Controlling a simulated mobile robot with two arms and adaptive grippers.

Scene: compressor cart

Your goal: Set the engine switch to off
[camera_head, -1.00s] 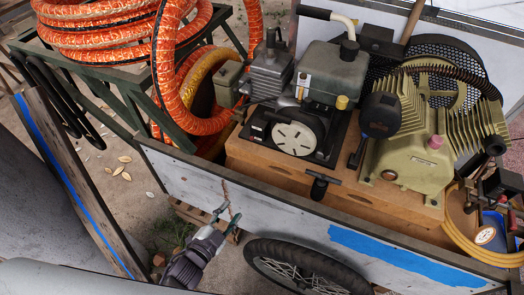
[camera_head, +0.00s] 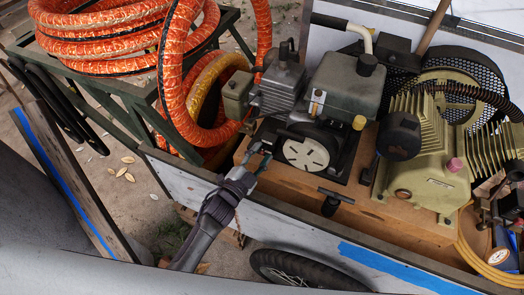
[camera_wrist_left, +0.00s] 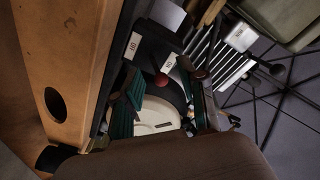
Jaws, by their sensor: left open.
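The engine (camera_head: 330,95) sits on the wooden deck of the cart, with a round white starter cover (camera_head: 303,151) at its front. In the left wrist view, a switch with a red knob (camera_wrist_left: 161,80) shows on a dark panel, near two small white labels (camera_wrist_left: 132,45). My left gripper (camera_head: 261,156) is open at the left of the starter cover. In the wrist view its fingers (camera_wrist_left: 163,88) stand on either side of the knob; contact is not clear.
Orange hose coils (camera_head: 100,35) lie on a green rack at left. A black T-handle (camera_head: 332,200) and a khaki compressor (camera_head: 425,170) are to the right.

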